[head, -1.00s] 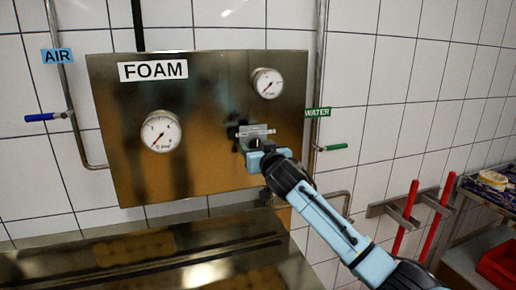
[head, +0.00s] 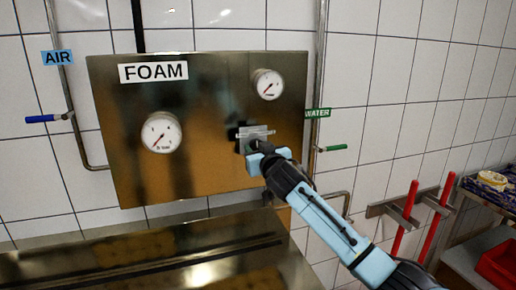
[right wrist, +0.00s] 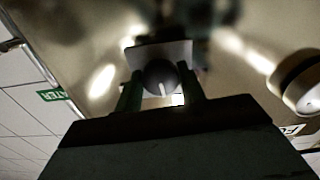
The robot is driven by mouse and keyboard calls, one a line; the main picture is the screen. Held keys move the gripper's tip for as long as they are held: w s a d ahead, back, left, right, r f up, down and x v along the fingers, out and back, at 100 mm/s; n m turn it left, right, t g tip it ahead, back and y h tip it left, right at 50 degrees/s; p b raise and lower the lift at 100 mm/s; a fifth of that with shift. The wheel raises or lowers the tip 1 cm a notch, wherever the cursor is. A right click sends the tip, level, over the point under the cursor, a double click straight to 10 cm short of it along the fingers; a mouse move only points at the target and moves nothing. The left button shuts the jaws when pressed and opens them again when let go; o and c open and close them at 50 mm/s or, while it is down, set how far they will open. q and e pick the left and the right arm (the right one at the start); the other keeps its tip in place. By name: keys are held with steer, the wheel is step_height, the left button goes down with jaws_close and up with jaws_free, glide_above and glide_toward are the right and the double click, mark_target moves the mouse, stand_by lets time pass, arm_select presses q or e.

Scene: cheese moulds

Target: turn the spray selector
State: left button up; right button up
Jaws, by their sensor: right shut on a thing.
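The spray selector is a round grey knob with a pale pointer line, seen in the right wrist view (right wrist: 161,78). It sits in front of a small pale plate (head: 255,131) on the metal FOAM panel (head: 215,170). My right gripper (head: 252,148) is at the panel, just below the plate. In the right wrist view its two fingers (right wrist: 160,92) stand on either side of the knob and are shut on it. In the head view the gripper hides most of the knob. My left gripper is not in view.
Two round gauges, lower left (head: 161,132) and upper right (head: 268,84), are on the panel. A blue AIR valve handle (head: 42,118) is at left, a green WATER handle (head: 336,147) at right. A metal ledge (head: 150,262) lies below. Red-handled tools (head: 405,217) hang at right.

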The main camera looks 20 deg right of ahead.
steer(key=shift+d+n+p, duration=0.1)
steer(key=shift+n+p, duration=1.85)
steer(key=shift+n, duration=1.95)
steer(key=o, duration=1)
steer(key=shift+c, duration=0.2)
steer(key=shift+s, duration=0.15)
steer(key=s+b, duration=0.1)
steer(key=s, duration=1.2)
steer(key=shift+d+b, duration=0.2)
steer(key=shift+b, duration=0.15)
